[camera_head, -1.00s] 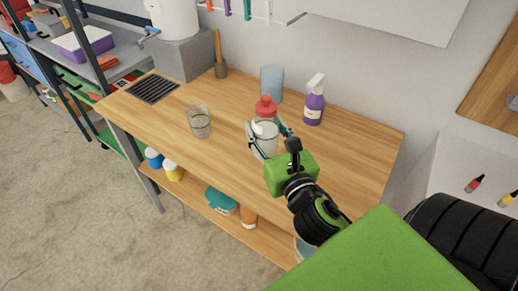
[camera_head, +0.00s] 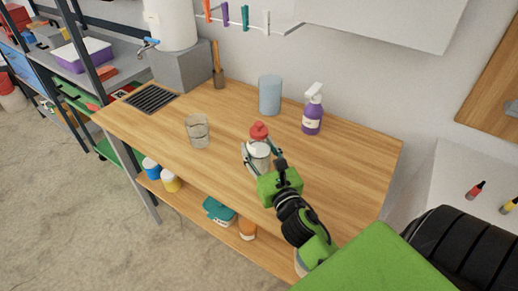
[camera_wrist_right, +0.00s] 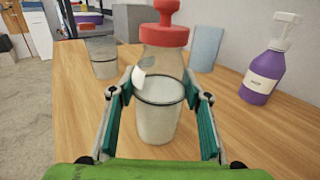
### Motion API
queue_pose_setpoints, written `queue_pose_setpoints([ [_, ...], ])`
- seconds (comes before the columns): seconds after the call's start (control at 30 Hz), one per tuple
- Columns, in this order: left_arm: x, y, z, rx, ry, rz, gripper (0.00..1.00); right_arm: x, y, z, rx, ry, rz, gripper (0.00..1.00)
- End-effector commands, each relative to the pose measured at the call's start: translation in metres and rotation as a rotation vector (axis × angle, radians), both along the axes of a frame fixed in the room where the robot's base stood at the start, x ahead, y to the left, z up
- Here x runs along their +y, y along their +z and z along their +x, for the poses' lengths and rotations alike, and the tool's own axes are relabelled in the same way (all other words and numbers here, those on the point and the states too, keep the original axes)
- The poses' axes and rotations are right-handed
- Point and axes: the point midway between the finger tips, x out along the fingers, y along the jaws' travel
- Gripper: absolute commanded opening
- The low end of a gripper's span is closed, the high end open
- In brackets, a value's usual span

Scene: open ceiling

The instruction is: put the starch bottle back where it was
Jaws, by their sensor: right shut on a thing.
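The starch bottle (camera_head: 259,148) is clear, with a red cap and pale contents. It is upright, over the front middle of the wooden workbench (camera_head: 340,160). My right gripper (camera_head: 262,160) is shut on its body, one finger on each side. The right wrist view also shows the bottle (camera_wrist_right: 158,118) between the teal finger pads, its red cap near the top of the picture. I cannot tell whether its base touches the bench. My left gripper is not in view.
A clear glass (camera_head: 197,131) stands to the left of the bottle. A blue-grey cylinder (camera_head: 270,95) and a purple spray bottle (camera_head: 312,112) stand behind it. Bare wood lies to the right. Several containers sit on the lower shelf (camera_head: 190,204).

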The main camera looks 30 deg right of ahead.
Motion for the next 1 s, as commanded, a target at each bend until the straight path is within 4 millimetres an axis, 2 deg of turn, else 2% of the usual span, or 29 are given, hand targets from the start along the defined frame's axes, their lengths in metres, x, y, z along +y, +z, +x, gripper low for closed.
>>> queue_pose_setpoints([
  [0.13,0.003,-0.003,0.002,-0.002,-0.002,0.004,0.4,0.0,-0.003,0.0,-0.002,0.001,0.0,0.14],
  [0.17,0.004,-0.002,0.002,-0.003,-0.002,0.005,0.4,0.0,-0.003,0.0,0.0,0.0,0.0,0.52],
  [0.2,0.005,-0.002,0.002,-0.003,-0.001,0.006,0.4,0.0,-0.003,0.0,0.0,0.0,0.0,0.61],
  [0.63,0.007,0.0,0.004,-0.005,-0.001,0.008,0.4,0.001,0.0,-0.002,0.001,0.0,0.0,0.61],
  [0.77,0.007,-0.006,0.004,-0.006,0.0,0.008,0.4,0.005,-0.003,-0.02,0.003,0.001,0.002,0.61],
  [1.0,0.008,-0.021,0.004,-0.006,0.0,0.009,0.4,0.017,-0.005,-0.07,0.003,-0.001,0.003,0.61],
])
